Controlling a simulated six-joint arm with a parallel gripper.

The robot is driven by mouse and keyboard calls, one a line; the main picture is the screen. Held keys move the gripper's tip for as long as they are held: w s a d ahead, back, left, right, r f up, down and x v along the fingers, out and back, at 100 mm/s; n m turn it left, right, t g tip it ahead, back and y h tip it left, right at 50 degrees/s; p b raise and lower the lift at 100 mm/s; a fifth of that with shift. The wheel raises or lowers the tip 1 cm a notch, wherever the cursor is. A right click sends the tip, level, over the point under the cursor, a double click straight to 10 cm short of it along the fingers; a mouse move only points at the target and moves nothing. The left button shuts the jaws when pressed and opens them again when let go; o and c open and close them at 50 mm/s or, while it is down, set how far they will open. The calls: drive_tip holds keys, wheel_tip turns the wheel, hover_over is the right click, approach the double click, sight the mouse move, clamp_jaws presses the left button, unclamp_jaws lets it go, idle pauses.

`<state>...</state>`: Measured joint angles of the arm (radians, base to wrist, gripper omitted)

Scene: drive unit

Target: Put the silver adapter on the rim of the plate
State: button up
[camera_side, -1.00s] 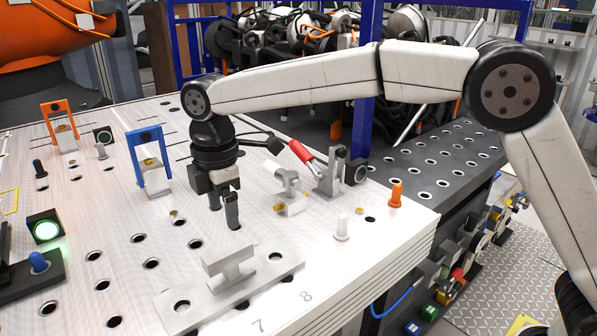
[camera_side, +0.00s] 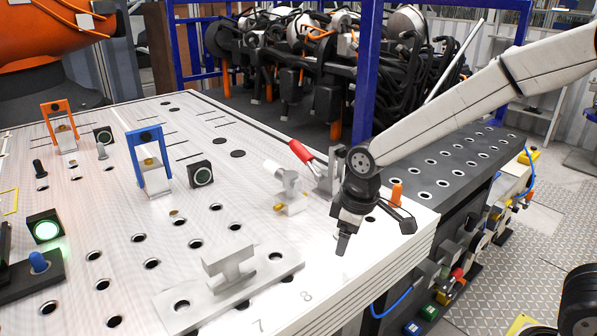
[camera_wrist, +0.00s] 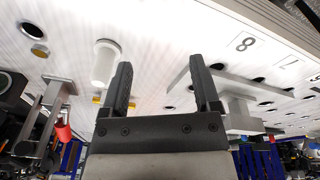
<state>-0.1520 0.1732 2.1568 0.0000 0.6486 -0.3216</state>
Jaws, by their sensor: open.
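A smaller grey peg (camera_side: 102,151) stands at the far left of the table. The light grey plate (camera_side: 262,279) lies near the table's front edge with a silver I-shaped block (camera_side: 229,265) on it. My gripper (camera_wrist: 160,62) is open and empty, its fingers apart, touching nothing that I can see. In the side view it (camera_side: 343,245) points down near the table's right edge.
An orange peg (camera_side: 397,191) stands just behind my gripper. A grey fixture with a red-handled piece (camera_side: 300,152) stands behind it to the left. A blue arch (camera_side: 149,162) is further left. The table between arch and plate is mostly clear, with holes.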

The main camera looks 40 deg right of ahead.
drive_tip(key=s+d+f+m, duration=0.4)
drive_tip(key=s+d+m, duration=0.1)
drive_tip(key=s, duration=0.4)
drive_tip(key=shift+s+d+f+t, duration=0.2)
drive_tip(key=shift+s+d+t, duration=0.05)
drive_tip(key=shift+d+t, duration=0.15)
